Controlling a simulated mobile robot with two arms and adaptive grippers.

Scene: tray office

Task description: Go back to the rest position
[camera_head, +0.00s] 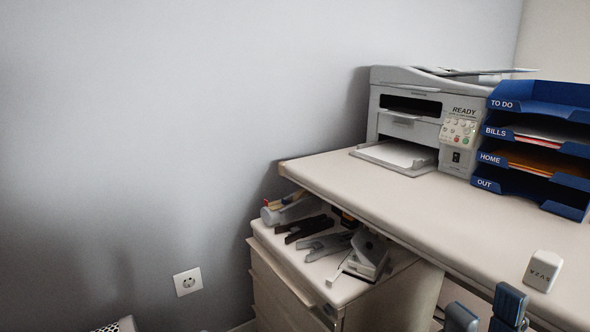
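My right gripper (484,308) comes in at the bottom edge of the head view, right of the middle, by the desk's front edge. Its two blue-grey fingers stand apart with an empty gap between them. The rest of that arm is out of frame. My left gripper is not in view.
The desk (400,205) holds a printer (410,110), a blue letter tray (540,140) with labelled shelves and papers, and a small white block (543,270) near my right gripper. A lower drawer cabinet (290,292) carries staplers and a hole punch (368,255).

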